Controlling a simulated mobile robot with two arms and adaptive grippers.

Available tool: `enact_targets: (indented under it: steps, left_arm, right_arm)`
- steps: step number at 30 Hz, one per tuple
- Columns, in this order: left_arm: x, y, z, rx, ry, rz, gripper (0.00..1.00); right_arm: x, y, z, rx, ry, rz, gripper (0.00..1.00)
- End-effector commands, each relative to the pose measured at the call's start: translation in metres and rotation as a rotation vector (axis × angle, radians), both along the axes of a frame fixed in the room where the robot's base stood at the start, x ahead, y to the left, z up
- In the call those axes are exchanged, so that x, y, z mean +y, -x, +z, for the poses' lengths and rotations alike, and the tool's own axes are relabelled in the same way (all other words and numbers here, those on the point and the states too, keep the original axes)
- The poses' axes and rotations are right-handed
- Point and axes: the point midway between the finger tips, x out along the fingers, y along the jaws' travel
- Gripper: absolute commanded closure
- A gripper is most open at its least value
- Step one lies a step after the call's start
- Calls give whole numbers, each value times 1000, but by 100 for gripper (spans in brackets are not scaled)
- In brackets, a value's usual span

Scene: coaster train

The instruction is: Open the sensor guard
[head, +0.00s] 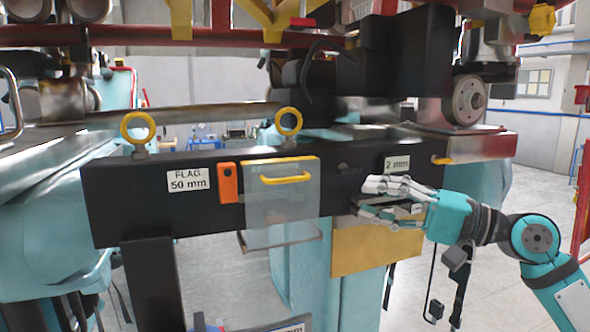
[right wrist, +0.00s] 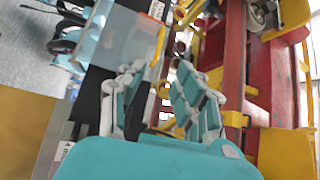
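The sensor guard (head: 283,210) is a clear panel with a yellow handle (head: 285,179) near its top. It hangs in front of the black beam (head: 140,190), to the right of an orange block (head: 227,183). The guard also shows at the upper left of the right wrist view (right wrist: 122,38), with its yellow handle (right wrist: 160,45). My right gripper (head: 364,198) is to the right of the guard, apart from its handle, with fingers pointing left. In the right wrist view its fingers (right wrist: 158,90) are spread with nothing gripped between them. My left gripper is out of view.
The beam carries a "FLAG 50 mm" label (head: 189,180), a "2 mm" label (head: 397,163) and two yellow lifting eyes on top. A tan plate (head: 365,248) hangs below my right gripper. A red rail (head: 200,35) crosses above. Space in front of the guard looks clear.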

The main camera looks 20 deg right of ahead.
Motion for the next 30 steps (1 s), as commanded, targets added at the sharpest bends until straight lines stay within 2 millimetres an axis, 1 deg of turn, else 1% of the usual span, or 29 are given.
enact_targets:
  steps: [1, 3, 6, 10, 15, 21, 24, 30]
  left_arm:
    - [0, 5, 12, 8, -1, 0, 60]
    - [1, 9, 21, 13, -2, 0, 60]
    - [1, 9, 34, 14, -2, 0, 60]
    - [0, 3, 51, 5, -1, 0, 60]
    - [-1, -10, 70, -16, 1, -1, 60]
    - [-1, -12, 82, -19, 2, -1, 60]
    - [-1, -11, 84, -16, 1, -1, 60]
    - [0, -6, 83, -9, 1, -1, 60]
  right_arm:
    - [7, -7, 9, 0, -1, 1, 68]
    - [18, -16, 11, -1, -2, 2, 68]
    - [32, -30, 14, -1, -3, 2, 68]
    - [53, -50, 18, -1, -6, 1, 68]
    - [78, -73, 20, -1, -4, 0, 68]
    - [97, -91, 20, -1, -3, -1, 68]
    - [102, -95, 19, -1, -1, -3, 68]
    - [104, -97, 18, -1, -1, -3, 68]
